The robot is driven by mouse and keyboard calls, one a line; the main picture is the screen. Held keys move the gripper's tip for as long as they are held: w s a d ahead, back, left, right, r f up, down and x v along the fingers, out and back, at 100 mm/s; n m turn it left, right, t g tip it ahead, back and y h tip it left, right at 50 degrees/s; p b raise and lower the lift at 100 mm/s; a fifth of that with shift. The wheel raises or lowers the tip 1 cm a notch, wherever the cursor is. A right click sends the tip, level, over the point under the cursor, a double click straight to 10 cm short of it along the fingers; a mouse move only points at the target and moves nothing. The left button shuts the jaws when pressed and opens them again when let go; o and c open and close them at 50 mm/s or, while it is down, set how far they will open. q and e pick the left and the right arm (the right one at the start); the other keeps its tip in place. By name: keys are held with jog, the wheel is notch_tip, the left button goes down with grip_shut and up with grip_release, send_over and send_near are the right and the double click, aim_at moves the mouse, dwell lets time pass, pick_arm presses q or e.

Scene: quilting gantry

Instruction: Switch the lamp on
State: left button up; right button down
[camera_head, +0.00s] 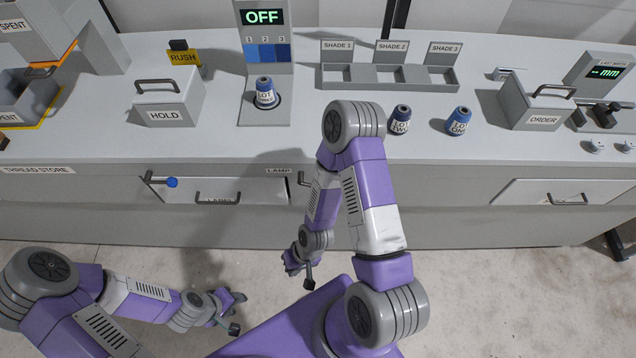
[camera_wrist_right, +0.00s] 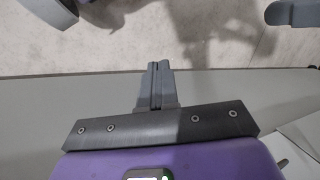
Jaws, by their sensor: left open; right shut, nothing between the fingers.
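A LAMP label (camera_head: 278,171) sits on the upper front edge of the bench. A small dark lever (camera_head: 302,178) sticks out just right of it, partly beside my right arm. A display (camera_head: 262,17) at the back of the bench reads OFF; whether it belongs to the lamp I cannot tell. My right gripper (camera_head: 300,272) is below the lever, in front of the bench and apart from it. Its fingers (camera_wrist_right: 160,85) are shut together and empty in the right wrist view. My left gripper (camera_head: 236,312) is open and empty, low over the floor at lower left.
A lever with a blue knob (camera_head: 172,182) projects from the bench front beside a drawer (camera_head: 240,190). Blue spools labelled LOT (camera_head: 265,93), a HOLD box (camera_head: 168,105), shade trays (camera_head: 388,78) and an ORDER box (camera_head: 537,102) stand on top. My right arm crosses the bench edge.

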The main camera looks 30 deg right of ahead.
jog(key=s+f+n+g+h+b, duration=0.3)
jog(key=s+f+n+g, duration=0.4)
jog(key=n, duration=0.2)
jog(key=w+d+n+g+h+b, duration=0.1)
jog(key=d+n+g+h+b, duration=0.15)
jog(key=d+n+h, duration=0.55)
jog(key=w+d+r+n+t+h+b, duration=0.2)
jog(key=w+r+n+t+h, duration=0.25)
jog(key=w+h, duration=0.5)
pick_arm(q)
notch_tip(320, 180, down, 9)
jog(key=b, duration=0.2)
jog(key=shift+w+d+f, duration=0.15)
jog(key=shift+w, duration=0.05)
pick_arm(e)
jog(key=w+a+r+n+t+h, duration=0.3)
jog(key=w+a+r+t+h, duration=0.2)
jog(key=a+r+h, duration=0.3)
jog(key=shift+w+a+r, duration=0.45)
jog(key=shift+w+a, duration=0.05)
jog(key=shift+w, duration=0.3)
jog(key=shift+d+r+n, duration=0.1)
jog(key=shift+n, duration=0.15)
